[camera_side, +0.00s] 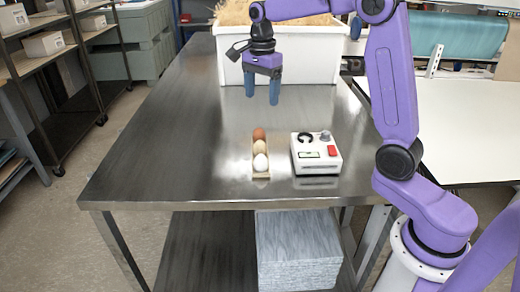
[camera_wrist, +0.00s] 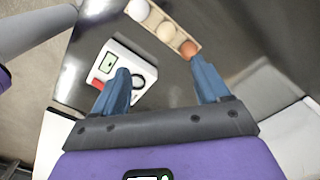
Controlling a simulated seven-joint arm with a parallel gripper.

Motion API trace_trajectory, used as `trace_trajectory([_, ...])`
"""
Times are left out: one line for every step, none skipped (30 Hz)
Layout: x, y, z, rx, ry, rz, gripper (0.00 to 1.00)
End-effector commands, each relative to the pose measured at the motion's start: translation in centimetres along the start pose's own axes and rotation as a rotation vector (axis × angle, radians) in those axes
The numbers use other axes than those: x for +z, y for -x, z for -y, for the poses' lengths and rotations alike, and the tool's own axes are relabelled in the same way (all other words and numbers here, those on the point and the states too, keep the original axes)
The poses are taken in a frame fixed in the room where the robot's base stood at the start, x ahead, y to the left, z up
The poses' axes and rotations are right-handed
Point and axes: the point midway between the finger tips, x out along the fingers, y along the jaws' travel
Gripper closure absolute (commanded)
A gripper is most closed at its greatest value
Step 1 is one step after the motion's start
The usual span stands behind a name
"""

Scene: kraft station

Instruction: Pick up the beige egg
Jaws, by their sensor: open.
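The beige egg (camera_side: 260,147) sits in the middle of a short row in a narrow tan holder (camera_side: 261,177) on the steel table. A brown egg (camera_side: 259,134) is behind it and a white egg (camera_side: 260,162) in front. In the wrist view the beige egg (camera_wrist: 166,31) lies between the white egg (camera_wrist: 138,9) and the brown egg (camera_wrist: 189,48). My gripper (camera_side: 262,96) is open and empty, fingers pointing down, above the table and behind the row. In the wrist view the fingers (camera_wrist: 160,68) stand apart, with the brown egg close to the right fingertip.
A white device (camera_side: 316,153) with a dark knob, a red button and a small display stands just right of the holder. A large white bin (camera_side: 310,63) with straw-like filling stands behind my gripper. The table's left side (camera_side: 150,150) is clear.

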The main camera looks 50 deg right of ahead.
Motion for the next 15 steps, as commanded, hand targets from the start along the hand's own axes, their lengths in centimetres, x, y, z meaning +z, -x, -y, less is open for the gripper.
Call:
trace_trajectory([-0.4, 0.0, 0.2, 0.001, -0.032, 0.000, 0.25])
trace_trajectory([-0.6, 0.0, 0.3, 0.001, -0.046, 0.000, 0.25])
trace_trajectory([-0.7, 0.0, 0.4, 0.001, -0.060, 0.000, 0.25])
trace_trajectory([-0.8, -0.1, 0.5, 0.001, -0.067, 0.000, 0.25])
trace_trajectory([-0.9, -0.3, 0.5, 0.002, -0.071, 0.000, 0.25])
trace_trajectory([-0.9, -0.8, 0.5, 0.004, -0.074, 0.000, 0.25])
trace_trajectory([-0.9, -1.1, 0.5, 0.004, -0.074, 0.000, 0.25])
trace_trajectory([-0.9, -1.6, 0.4, 0.005, -0.073, 0.000, 0.25])
trace_trajectory([-0.9, -2.3, 0.4, 0.006, -0.073, 0.000, 0.25])
trace_trajectory([-0.9, -2.9, 0.4, 0.007, -0.072, 0.000, 0.25])
trace_trajectory([-0.9, -3.5, 0.4, 0.007, -0.072, 0.000, 0.25])
trace_trajectory([-0.9, -4.2, 0.4, 0.006, -0.071, 0.000, 0.25])
trace_trajectory([-0.9, -4.8, 0.4, 0.006, -0.071, 0.000, 0.25])
trace_trajectory([-0.9, -5.4, 0.4, 0.007, -0.070, 0.000, 0.25])
trace_trajectory([-0.9, -6.1, 0.4, 0.006, -0.070, 0.000, 0.25])
